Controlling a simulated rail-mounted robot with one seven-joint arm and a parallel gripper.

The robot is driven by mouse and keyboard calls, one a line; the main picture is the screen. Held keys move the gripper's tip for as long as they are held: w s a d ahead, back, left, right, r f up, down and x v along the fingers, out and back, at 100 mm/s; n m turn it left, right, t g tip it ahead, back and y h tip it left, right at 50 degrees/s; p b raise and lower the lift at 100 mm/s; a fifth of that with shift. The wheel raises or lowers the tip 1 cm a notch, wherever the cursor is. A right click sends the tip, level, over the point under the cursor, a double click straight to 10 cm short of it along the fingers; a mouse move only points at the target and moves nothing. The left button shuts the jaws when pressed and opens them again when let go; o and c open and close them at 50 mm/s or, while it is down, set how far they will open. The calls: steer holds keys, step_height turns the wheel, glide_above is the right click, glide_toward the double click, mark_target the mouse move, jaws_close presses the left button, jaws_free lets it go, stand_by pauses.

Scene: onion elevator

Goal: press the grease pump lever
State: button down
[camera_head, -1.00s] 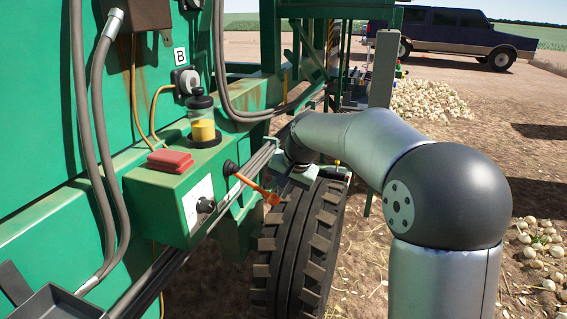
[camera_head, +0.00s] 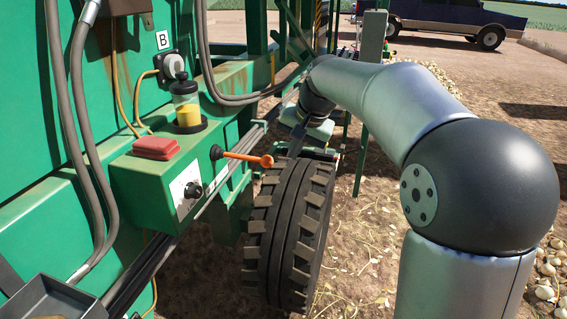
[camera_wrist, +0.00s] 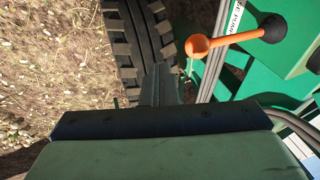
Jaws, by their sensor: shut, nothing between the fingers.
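The grease pump lever (camera_head: 243,158) is an orange rod with a ball end on a black pivot. It sticks out from the front of a green box (camera_head: 150,192), nearly level and tipped slightly down. In the wrist view the lever (camera_wrist: 232,38) is at the upper right, by a white label partly reading "PUM". My gripper (camera_head: 297,142) is just right of and beyond the ball end in the head view, partly hidden by my arm. In the wrist view my gripper (camera_wrist: 160,75) has its fingers together and empty, with a visible gap to the orange ball.
A large tyre (camera_head: 290,230) stands below the lever and gripper. The box carries a red block (camera_head: 157,147), a yellow grease reservoir (camera_head: 187,108) and a black knob (camera_head: 193,190). Grey hoses (camera_head: 80,150) hang at left. Open ground lies right of the tyre.

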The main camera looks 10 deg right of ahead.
steer(key=shift+d+v, duration=0.15)
steer(key=shift+v, duration=0.65)
steer(key=shift+d+v, duration=0.15)
steer(key=shift+v, duration=0.65)
steer(key=shift+s+f, duration=0.1)
steer(key=shift+s, duration=0.05)
